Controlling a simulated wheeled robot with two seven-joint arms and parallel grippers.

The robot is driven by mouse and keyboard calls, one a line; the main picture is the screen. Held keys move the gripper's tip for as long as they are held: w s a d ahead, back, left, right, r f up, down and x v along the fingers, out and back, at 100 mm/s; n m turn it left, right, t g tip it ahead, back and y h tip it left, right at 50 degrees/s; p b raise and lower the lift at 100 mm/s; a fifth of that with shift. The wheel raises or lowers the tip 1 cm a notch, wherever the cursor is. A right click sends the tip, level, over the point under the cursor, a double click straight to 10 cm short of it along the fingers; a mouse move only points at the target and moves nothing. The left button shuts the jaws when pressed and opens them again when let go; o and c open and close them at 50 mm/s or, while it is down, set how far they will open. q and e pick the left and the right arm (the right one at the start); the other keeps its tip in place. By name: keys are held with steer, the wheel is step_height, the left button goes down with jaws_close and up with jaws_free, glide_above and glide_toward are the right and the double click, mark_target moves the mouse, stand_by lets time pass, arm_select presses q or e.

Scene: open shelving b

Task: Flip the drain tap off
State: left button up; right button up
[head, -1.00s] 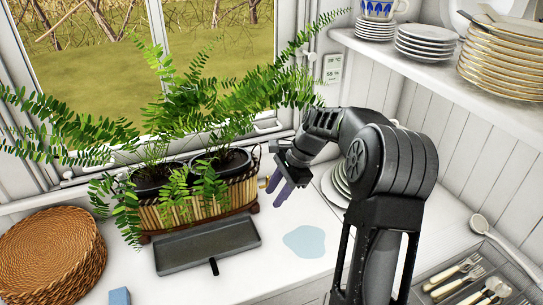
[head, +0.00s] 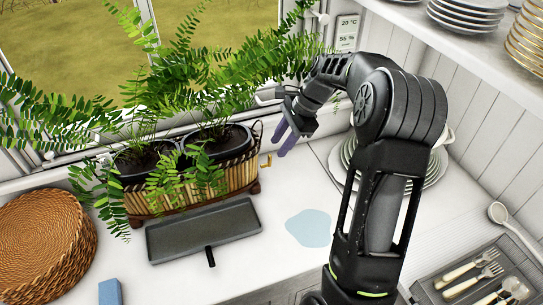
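A small brass drain tap (head: 265,161) sticks out of the right end of the woven planter basket (head: 242,173), which holds two potted ferns. My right gripper (head: 284,138) is up and to the right of the tap in the head view, apart from it and empty. Its two purple fingers look parted. The tap is small, and the position of its handle is hard to make out. My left gripper is not in view.
A dark shallow tray (head: 203,232) lies in front of the basket, with a light-blue patch (head: 310,228) to its right. Stacked plates (head: 435,168) stand behind my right arm. Round wicker mats (head: 40,245), a blue block (head: 110,292) and a cutlery tray (head: 425,290) are also on the counter.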

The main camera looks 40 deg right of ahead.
mark_target(271, 157)
steer(key=x, duration=0.6)
steer(key=shift+a+f+p, duration=0.1)
steer(key=shift+f+p, duration=0.15)
steer(key=shift+p, duration=0.15)
jaws_close()
